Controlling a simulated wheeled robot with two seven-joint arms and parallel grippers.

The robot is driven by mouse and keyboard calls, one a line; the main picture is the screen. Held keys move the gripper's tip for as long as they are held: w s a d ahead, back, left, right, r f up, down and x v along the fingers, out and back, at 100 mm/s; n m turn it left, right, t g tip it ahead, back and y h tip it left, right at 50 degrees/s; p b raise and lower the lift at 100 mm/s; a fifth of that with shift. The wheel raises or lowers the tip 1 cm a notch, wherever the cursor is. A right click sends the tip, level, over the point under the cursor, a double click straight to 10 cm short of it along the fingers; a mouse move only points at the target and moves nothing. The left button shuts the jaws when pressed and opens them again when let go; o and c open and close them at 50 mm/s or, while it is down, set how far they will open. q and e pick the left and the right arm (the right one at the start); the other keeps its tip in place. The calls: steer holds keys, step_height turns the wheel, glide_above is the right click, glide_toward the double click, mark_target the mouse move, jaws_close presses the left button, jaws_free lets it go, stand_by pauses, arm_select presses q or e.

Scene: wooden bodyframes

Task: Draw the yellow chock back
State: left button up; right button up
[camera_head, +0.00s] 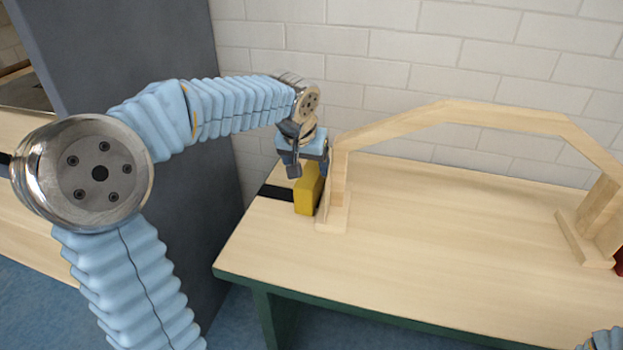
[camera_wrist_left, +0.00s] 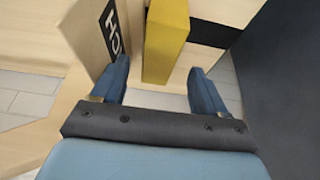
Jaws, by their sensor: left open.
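The yellow chock (camera_head: 308,196) stands on the table at the left foot of the wooden bodyframe (camera_head: 440,112), over the end of a black strip. My left gripper (camera_head: 308,168) is open, pointing down at the chock's upper part. In the left wrist view, the chock (camera_wrist_left: 165,40) lies ahead between the two blue fingers, with gaps on both sides. Whether the fingers reach beside the chock is unclear. My right gripper is out of view.
The wooden table (camera_head: 420,240) is clear under the frame's arch. A dark grey panel (camera_head: 150,50) rises left of the table, near my left arm. A white block wall (camera_head: 480,60) stands behind. A red thing (camera_head: 619,262) shows at the right edge.

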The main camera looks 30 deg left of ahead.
mark_target(309, 175)
arm_select(q)
steer(key=x, duration=0.7)
steer(key=shift+w+f, duration=0.15)
steer(key=shift+f, duration=0.1)
